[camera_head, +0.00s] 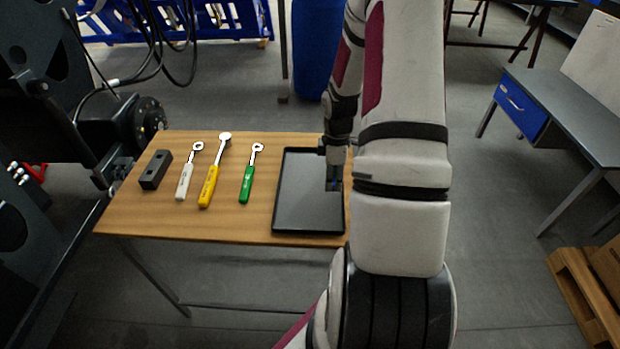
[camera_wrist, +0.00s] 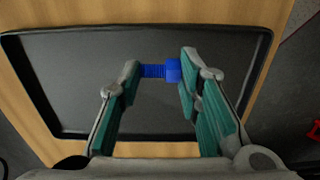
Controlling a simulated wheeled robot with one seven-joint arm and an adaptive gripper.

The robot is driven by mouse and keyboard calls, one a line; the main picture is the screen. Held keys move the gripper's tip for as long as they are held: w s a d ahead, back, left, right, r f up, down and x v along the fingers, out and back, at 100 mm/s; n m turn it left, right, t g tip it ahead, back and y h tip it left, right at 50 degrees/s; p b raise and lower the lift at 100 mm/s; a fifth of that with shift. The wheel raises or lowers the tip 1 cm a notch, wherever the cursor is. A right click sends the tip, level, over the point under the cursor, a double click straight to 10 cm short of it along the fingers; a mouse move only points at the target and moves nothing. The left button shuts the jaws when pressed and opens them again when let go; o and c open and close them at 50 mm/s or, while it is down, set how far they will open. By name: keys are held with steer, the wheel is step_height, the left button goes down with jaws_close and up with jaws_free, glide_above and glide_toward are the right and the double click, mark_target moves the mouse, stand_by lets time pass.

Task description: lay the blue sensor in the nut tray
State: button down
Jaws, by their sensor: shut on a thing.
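The blue sensor (camera_wrist: 160,71) is a small ribbed blue piece held crosswise between my fingertips in the wrist view. My gripper (camera_wrist: 158,78) is shut on it, with teal finger pads at both ends of it. The nut tray (camera_wrist: 70,80) is a black shallow tray with a raised rim, and it lies below the gripper and sensor. In the head view my gripper (camera_head: 333,184) is over the right part of the nut tray (camera_head: 300,190). The tray looks empty where it shows. My arm hides part of its right side. The gap between sensor and tray floor is hard to judge.
The wooden table (camera_head: 150,210) also holds a black block (camera_head: 155,170), a white-handled wrench (camera_head: 187,175), a yellow-handled wrench (camera_head: 210,180) and a green-handled wrench (camera_head: 248,177), all left of the tray. Dark machinery (camera_head: 60,110) stands at the table's left.

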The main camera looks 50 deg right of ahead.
glide_above(310, 187)
steer(key=shift+s+d+f, duration=0.2)
steer(key=shift+s+f, duration=0.15)
steer(key=shift+w+a+f, duration=0.1)
steer(key=shift+w+f, duration=0.1)
steer(key=shift+f, duration=0.7)
steer(key=shift+w+f, duration=0.15)
steer(key=shift+f, duration=0.7)
steer(key=shift+f, duration=0.15)
steer(key=c, duration=1.2)
jaws_free()
steer(key=shift+o, duration=0.2)
